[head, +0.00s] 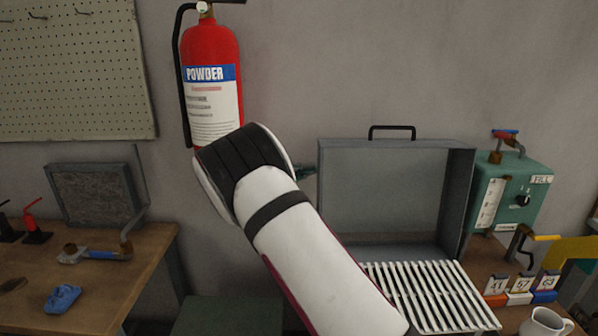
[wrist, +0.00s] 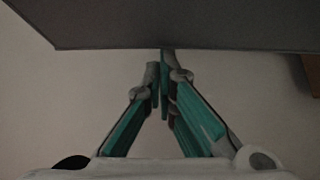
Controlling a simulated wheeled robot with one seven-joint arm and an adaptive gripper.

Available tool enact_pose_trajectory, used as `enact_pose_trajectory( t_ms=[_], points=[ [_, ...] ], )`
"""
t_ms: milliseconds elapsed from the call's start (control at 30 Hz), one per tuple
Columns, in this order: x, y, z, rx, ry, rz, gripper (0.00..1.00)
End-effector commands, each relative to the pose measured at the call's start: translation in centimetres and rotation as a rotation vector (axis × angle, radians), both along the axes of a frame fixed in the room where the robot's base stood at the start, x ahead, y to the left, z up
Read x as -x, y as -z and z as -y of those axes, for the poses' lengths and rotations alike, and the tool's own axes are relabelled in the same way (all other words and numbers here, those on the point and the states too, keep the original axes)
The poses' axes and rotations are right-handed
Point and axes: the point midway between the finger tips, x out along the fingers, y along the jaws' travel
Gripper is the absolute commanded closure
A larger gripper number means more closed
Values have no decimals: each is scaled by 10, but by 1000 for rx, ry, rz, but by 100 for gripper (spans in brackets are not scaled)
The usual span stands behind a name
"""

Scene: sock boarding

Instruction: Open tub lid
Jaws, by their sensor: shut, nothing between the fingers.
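The grey tub lid (head: 385,190) stands upright in the head view, its hollow inner side facing me and a black handle (head: 392,129) on its top edge. White slats (head: 425,295) lie below and in front of it.
A red fire extinguisher (head: 211,80) hangs on the wall behind my arm. A green box (head: 510,195) with a knob stands right of the lid. Numbered blocks (head: 519,289) and a white mug (head: 545,323) are at lower right. A wooden bench (head: 120,285) is at left.

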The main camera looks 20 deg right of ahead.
Motion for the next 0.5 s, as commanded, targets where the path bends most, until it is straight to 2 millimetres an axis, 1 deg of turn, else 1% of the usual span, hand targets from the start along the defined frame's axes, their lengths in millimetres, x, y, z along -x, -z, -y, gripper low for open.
enact_pose_trajectory(
  t_ms=[100, 367, 500],
  points=[
    [-1, 0, 3, 0, 0, 0, 100],
    [-1, 0, 3, 0, 0, 0, 100],
    [7, -6, -1, 0, -1, 0, 100]
  ],
)
